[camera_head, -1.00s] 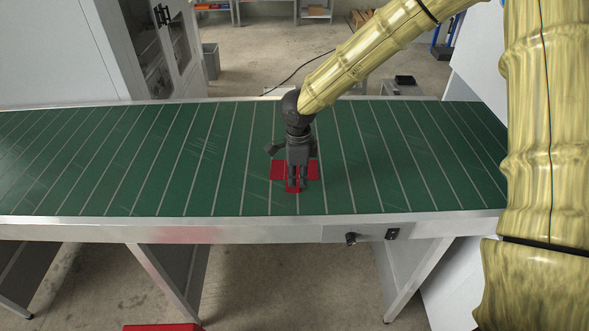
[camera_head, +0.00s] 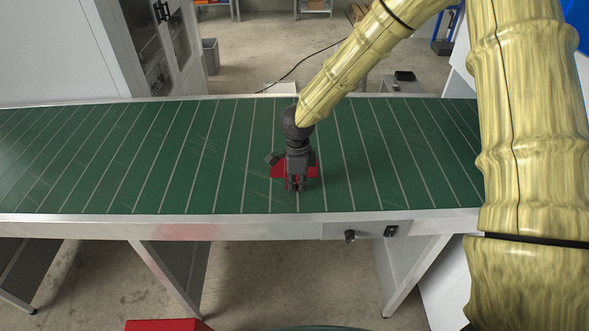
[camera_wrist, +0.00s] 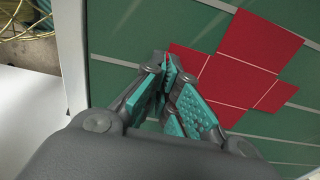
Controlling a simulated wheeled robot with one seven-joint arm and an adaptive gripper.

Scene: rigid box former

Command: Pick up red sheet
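The red sheet (camera_head: 281,172) lies on the green slatted table surface, partly hidden behind my gripper in the head view. In the wrist view the red sheet (camera_wrist: 238,68) is flat and cross-shaped, with pale crease lines. My gripper (camera_head: 297,187) points down at the sheet's near part. In the wrist view my gripper (camera_wrist: 168,66) has its teal-padded fingers drawn together at the tips, with a thin strip of red between them at the sheet's edge. The sheet's far part still lies on the surface.
The long green table (camera_head: 130,165) has a metal front rail (camera_head: 250,230) with a knob and a switch box (camera_head: 391,231). The surface is clear on both sides of the sheet. A grey cabinet (camera_head: 60,50) stands behind at left. A red object (camera_head: 165,325) shows at the bottom edge.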

